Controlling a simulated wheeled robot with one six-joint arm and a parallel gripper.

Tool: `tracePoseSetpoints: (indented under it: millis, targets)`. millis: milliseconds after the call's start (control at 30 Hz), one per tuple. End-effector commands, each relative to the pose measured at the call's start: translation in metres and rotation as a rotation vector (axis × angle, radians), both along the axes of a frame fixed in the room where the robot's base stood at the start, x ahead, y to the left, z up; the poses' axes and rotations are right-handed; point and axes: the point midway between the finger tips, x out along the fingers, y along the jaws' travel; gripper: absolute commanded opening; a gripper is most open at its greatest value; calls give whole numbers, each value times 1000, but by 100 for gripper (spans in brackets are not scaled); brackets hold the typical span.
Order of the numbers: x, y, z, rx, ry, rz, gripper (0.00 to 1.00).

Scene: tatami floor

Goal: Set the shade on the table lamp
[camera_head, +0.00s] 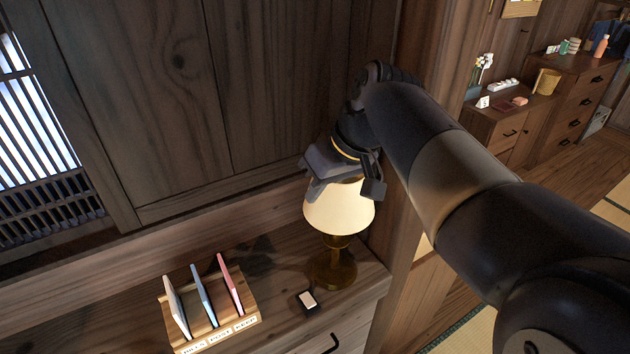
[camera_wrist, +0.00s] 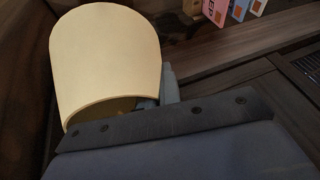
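The cream lampshade (camera_head: 338,212) is upright over the brass lamp base (camera_head: 333,270), which stands near the right end of the wooden cabinet. The shade's lower rim is at the top of the base's stem; whether it rests there I cannot tell. My gripper (camera_head: 336,182) is at the shade's top, reaching it from above. In the wrist view the shade (camera_wrist: 105,55) fills the upper left, with its near opening facing my gripper. One grey finger (camera_wrist: 170,87) lies against the outside of its wall, and a bit of the other shows inside the rim. The gripper looks shut on the wall.
A wooden rack (camera_head: 212,318) with several thin upright items stands left of the lamp. A wooden post (camera_head: 408,215) is close on the right, and a panelled wall is behind.

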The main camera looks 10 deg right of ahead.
Motion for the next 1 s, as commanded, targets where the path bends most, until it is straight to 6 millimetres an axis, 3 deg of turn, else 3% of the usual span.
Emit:
tracePoseSetpoints:
  millis: [1000]
  targets:
    - [0, 0, -16, 0, 0, 0, 0]
